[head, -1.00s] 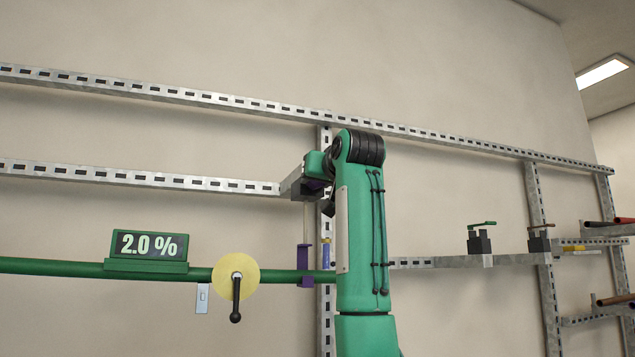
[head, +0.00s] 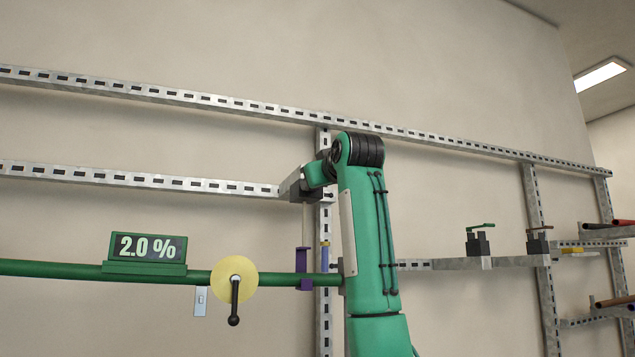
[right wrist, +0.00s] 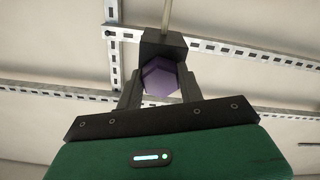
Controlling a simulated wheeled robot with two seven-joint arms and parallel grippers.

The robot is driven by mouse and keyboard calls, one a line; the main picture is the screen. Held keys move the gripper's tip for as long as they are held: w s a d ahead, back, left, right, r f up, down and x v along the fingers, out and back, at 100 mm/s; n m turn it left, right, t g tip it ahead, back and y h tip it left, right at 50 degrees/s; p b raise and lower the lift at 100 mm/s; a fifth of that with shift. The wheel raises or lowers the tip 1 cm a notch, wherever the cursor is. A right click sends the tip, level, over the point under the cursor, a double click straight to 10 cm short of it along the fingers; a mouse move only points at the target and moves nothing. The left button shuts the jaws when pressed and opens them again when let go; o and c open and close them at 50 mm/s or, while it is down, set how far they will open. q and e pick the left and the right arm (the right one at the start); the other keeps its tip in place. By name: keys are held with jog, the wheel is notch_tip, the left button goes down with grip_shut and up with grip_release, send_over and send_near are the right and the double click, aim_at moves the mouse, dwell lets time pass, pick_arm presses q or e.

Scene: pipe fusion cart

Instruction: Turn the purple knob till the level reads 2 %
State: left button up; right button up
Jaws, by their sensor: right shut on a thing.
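The purple knob (right wrist: 159,77) is six-sided and sits under a dark block (right wrist: 163,45) in the right wrist view. My right gripper (right wrist: 160,92) has one finger on each side of the knob and is shut on it. The level display (head: 148,247) is a green-framed sign that reads 2.0 %. My left gripper is in no view.
A green pipe (head: 60,268) runs below the display and carries a yellow disc (head: 246,268) with a black crank handle (head: 234,304) and a purple bracket (head: 304,264). Slotted metal rails (head: 120,178) line the wall. Shelves with rods (head: 607,226) stand at far right.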

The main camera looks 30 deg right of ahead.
jog(key=shift+w+f, duration=0.1)
jog(key=shift+f, duration=0.1)
jog(key=o, duration=1)
jog(key=shift+r, duration=0.1)
jog(key=b+v, duration=0.6)
jog(key=v, duration=0.8)
jog(key=shift+w, duration=0.15)
